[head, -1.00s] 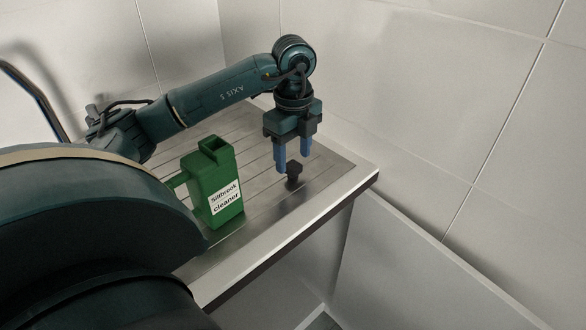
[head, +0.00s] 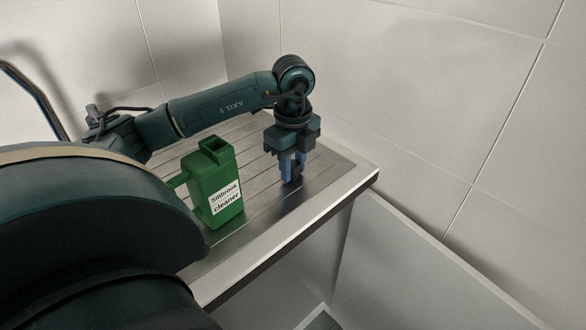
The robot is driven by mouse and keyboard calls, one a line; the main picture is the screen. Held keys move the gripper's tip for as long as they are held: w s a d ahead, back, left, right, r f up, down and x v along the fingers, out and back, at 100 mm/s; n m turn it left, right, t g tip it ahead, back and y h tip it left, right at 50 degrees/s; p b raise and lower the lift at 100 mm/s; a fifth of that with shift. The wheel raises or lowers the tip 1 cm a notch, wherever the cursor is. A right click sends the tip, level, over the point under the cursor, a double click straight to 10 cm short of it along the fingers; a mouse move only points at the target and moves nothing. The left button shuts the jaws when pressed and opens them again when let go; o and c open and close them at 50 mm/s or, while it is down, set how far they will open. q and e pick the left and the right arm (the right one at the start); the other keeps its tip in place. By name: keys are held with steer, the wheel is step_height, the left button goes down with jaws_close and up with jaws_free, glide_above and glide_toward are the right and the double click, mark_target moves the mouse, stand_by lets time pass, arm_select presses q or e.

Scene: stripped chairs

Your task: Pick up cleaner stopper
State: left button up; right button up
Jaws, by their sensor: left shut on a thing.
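The cleaner stopper (head: 295,171) is a small dark piece on the metal drainboard, near its right front corner. My left gripper (head: 293,175) points straight down over it, with its blue fingers shut on the stopper from both sides. The fingers partly hide the stopper, and its lower end is at or very near the board. The green cleaner bottle (head: 214,185) stands upright to the left, with a white label reading "Siltbrook cleaner" and an open top. My right gripper is not in view.
The ribbed metal drainboard (head: 262,214) has a raised front edge with a drop beyond it. Pale tiled walls (head: 420,100) close in the back and right. A metal tube (head: 35,95) curves at the far left. The board between bottle and gripper is clear.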

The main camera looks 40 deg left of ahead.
arm_select(q)
steer(key=shift+c, duration=0.7)
steer(key=shift+r, duration=0.1)
